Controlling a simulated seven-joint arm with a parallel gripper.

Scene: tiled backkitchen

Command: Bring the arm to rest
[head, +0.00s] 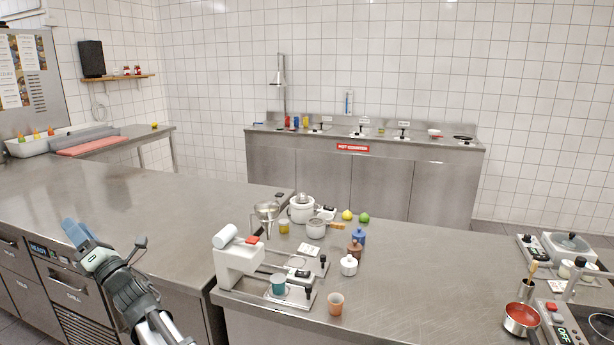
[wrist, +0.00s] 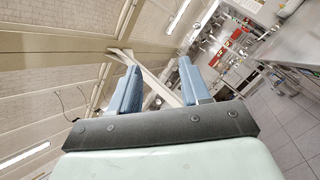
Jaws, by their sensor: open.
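My gripper (head: 76,232) is at the left in the head view, raised in front of the left steel counter (head: 130,205). Its blue fingers point up and to the left. In the wrist view my gripper (wrist: 158,88) shows its two blue fingers spread apart with nothing between them. The wrist view is tilted and looks across the room toward the walls and ceiling. No object touches the fingers in either view.
A white machine (head: 238,262) with a teal cup (head: 278,284) stands on the middle counter, right of my arm. The left counter's top is mostly clear.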

